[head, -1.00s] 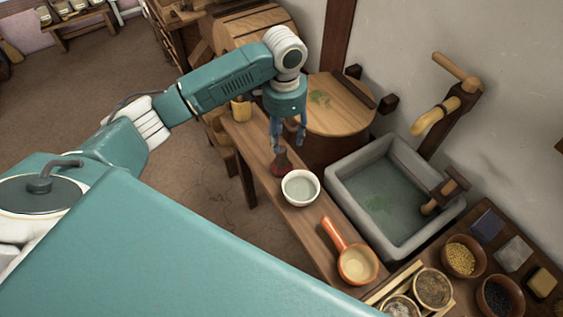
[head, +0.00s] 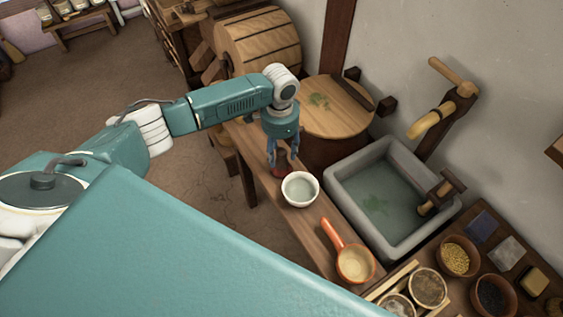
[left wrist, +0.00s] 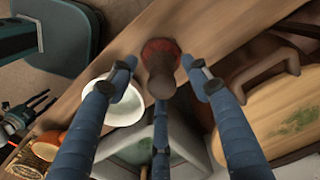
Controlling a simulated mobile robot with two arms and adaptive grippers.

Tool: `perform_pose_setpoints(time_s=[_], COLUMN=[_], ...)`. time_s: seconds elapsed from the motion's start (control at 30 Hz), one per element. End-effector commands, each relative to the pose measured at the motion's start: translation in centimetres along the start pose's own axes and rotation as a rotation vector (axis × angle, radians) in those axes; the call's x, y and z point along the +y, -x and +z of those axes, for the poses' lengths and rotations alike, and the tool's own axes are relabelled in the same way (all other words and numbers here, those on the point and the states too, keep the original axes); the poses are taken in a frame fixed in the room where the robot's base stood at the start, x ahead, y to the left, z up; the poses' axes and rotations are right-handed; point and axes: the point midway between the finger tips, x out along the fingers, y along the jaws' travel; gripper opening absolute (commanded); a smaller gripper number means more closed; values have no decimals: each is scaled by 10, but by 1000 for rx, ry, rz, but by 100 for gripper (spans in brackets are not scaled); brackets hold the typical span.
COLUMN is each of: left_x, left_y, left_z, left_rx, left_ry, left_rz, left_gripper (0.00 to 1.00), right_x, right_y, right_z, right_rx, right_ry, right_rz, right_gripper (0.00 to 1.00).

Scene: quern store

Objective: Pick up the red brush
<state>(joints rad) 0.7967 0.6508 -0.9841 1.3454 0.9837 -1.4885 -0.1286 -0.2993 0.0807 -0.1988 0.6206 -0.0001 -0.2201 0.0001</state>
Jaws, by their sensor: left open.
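The red brush (head: 279,171) stands on the narrow wooden bench (head: 308,222), bristles down, just behind the white bowl (head: 300,189). In the left wrist view the brush (left wrist: 160,62) shows a dark brown handle pointing toward the camera and a red bristle ring at its base. My left gripper (head: 282,162) is open and points down over the brush, its blue fingers on either side of the handle. In the left wrist view the fingers stand apart around the handle, with gaps visible.
The white bowl sits close beside the brush. An orange ladle (head: 352,261) lies farther along the bench. A stone sink (head: 340,186) and a round wooden lid (head: 325,108) stand to the right. Several small bowls fill the lower right.

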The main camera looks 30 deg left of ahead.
Motion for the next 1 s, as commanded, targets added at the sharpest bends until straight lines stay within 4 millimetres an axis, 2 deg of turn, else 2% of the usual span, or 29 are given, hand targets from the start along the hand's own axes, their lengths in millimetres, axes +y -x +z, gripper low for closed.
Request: perform_pose_setpoints(time_s=[0.27, 0.5, 0.83, 1.0], left_x=[0, 0, 0, -1], left_y=[-5, -4, -3, 4], left_z=[0, 0, 0, -1], left_rx=[0, 0, 1, 3], left_ry=[-1, 0, 0, 1], left_rz=[0, 0, -1, -1], left_gripper=[49, 1, 0, 0], right_x=[0, 0, -1, -1], right_y=[0, 0, 0, -1], right_z=[0, 1, 1, 1], right_rx=[-1, -1, -1, -1], right_ry=[1, 1, 2, 2], right_rz=[0, -1, -1, -1], right_gripper=[40, 40, 40, 40])
